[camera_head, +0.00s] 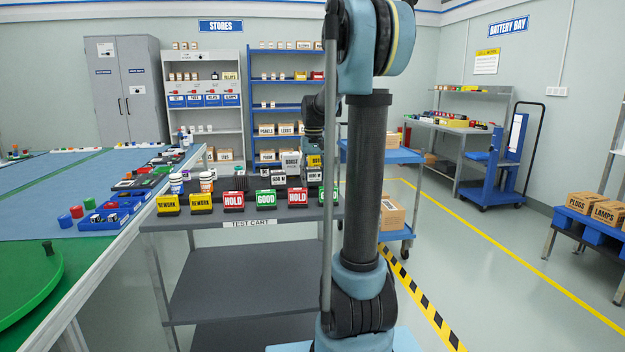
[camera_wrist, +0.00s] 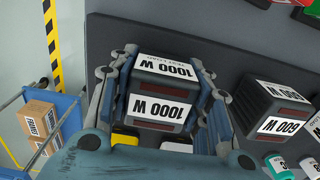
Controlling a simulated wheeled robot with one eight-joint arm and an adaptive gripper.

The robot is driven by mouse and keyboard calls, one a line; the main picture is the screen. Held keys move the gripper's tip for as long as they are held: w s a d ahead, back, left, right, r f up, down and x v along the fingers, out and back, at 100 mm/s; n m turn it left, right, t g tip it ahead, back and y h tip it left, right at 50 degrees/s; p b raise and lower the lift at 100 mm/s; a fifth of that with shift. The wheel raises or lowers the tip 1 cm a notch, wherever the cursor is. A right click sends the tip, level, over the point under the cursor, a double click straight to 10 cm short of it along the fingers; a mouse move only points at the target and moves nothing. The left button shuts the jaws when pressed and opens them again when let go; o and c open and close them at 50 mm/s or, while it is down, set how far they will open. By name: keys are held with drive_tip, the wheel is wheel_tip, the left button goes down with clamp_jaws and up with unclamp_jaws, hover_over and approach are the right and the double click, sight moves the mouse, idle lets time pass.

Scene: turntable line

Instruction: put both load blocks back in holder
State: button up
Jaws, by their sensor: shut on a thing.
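A dark load block with white "1000 W" labels (camera_wrist: 160,92) sits between the fingers of my gripper (camera_wrist: 163,88), which is shut on it. In the head view this block (camera_head: 314,175) appears at the back right of the test cart. I cannot tell whether it touches the cart top. A second dark block, labelled "600 W" (camera_wrist: 272,108), stands apart to the right in the wrist view, on the dark surface; it shows in the head view (camera_head: 279,176) too. I cannot make out the holder for certain.
The test cart (camera_head: 255,222) carries a front row of signs: yellow REWORK (camera_head: 168,204), red HOLD (camera_head: 233,201), green GOOD (camera_head: 266,199). A yellow item (camera_wrist: 125,139) and a white one (camera_wrist: 172,146) lie close to my fingers. A blue trolley (camera_head: 402,156) with boxes stands behind.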

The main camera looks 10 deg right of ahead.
drive_tip(key=shift+f, duration=0.1)
drive_tip(key=o, duration=1.6)
drive_tip(key=shift+c, duration=0.2)
wheel_tip(320, 180, up, 12)
drive_tip(key=shift+f, duration=0.2)
drive_tip(key=shift+t, duration=0.5)
drive_tip(key=s+f, duration=0.3)
drive_tip(key=s, duration=0.3)
drive_tip(key=s+f, duration=0.3)
drive_tip(key=s, duration=0.3)
drive_tip(key=s+f, duration=0.3)
drive_tip(key=s, duration=0.3)
drive_tip(key=shift+s+f, duration=0.25)
drive_tip(key=shift+s, duration=0.05)
drive_tip(key=s+f+t, duration=0.1)
drive_tip(key=s+f, duration=1.4)
drive_tip(key=f, duration=0.3)
drive_tip(key=shift+s, duration=0.4)
